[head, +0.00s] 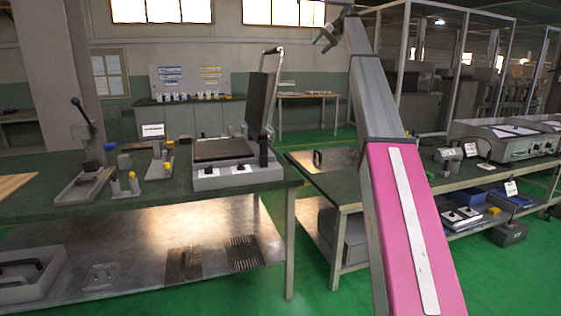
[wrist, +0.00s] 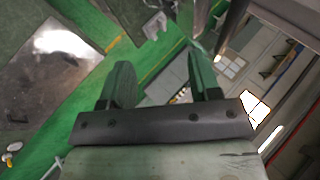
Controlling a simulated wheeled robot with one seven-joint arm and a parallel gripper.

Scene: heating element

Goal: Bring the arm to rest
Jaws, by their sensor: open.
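My gripper shows in the wrist view (wrist: 160,85), with two green fingers spread apart and nothing between them. In the head view my arm rises from the lower right, pink then grey, to the top middle, where my gripper (head: 328,38) is small and held high, clear of the tables. The heating element (head: 224,160) stands on the left workbench, a grey base with a dark plate. Its dark lid is raised upright at the right side.
The left workbench (head: 150,205) bears a lever press (head: 88,160) and small fixtures. Its lower shelf holds several parts. A second bench (head: 470,185) with grey devices stands at the right. A pegboard table stands behind. Green floor (head: 310,295) is free between the benches.

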